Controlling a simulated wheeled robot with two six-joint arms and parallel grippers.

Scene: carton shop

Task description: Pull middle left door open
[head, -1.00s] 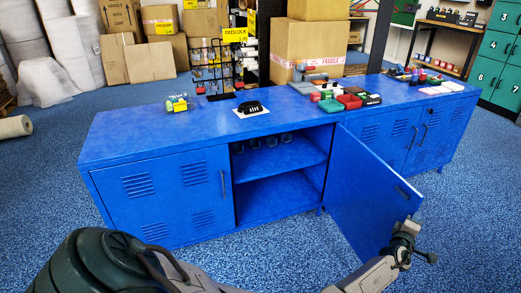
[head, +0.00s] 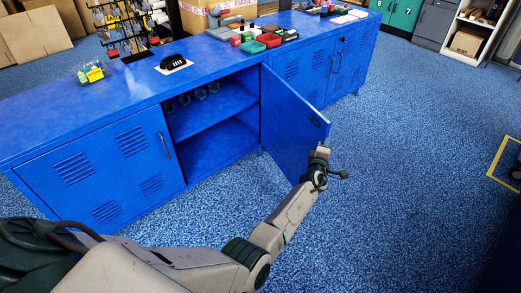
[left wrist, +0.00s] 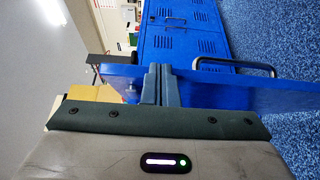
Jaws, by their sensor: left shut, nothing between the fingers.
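The blue metal door (head: 292,125) stands wide open, swung out from the cabinet front. My left gripper (head: 319,160) is at the door's outer free edge, just below the dark handle slot in the head view. In the left wrist view the fingers (left wrist: 160,84) are together with nothing between them. The door (left wrist: 235,92) spans behind them there, with a pale handle; I cannot tell whether the fingers touch it. My right gripper is not in view.
A shut louvred door (head: 95,175) is left of the open bay, and more shut doors (head: 310,75) are to the right. A black telephone (head: 174,62) and small goods sit on the blue top.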

